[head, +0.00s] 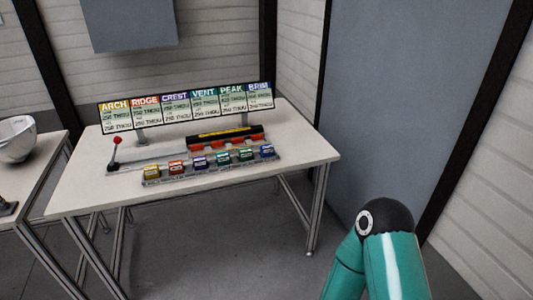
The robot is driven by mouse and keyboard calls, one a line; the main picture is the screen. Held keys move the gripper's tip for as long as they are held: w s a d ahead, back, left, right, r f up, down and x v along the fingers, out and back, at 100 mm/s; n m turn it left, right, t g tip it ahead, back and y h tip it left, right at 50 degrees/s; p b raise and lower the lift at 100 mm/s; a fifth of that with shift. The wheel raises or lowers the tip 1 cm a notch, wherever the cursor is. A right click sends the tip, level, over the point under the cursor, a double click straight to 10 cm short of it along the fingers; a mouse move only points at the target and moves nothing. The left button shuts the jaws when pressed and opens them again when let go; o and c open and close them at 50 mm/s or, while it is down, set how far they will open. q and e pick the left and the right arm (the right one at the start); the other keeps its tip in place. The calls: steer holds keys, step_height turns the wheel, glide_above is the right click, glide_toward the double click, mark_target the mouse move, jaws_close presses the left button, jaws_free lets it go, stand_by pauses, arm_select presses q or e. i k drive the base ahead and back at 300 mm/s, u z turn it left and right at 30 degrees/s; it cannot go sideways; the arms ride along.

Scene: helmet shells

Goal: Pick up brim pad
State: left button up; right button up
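A row of small coloured pads sits in a low tray (210,167) on the white table (100,190). The blue pad (267,151) at the right end matches the colour of the BRIM panel (260,95) on the sign above, so it appears to be the brim pad; its own label is too small to read. Neither gripper is in view. Only a teal link of my arm shows at the lower right, well apart from the table and the pads.
A lever with a red knob (118,141) stands at the table's left. A dark device with a yellow strip (225,133) lies behind the tray. A second table (35,200) at left holds a silvery bowl-like shell (16,139). Floor in front is clear.

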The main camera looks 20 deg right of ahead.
mark_target(266, 150)
steer(key=k, duration=1.25)
steer(key=z, duration=0.65)
steer(key=i, duration=2.6)
steer(key=u, duration=0.85)
steer(key=i, duration=0.3)
steer(key=u, duration=0.15)
steer(key=k, duration=0.9)
steer(key=u, duration=0.1)
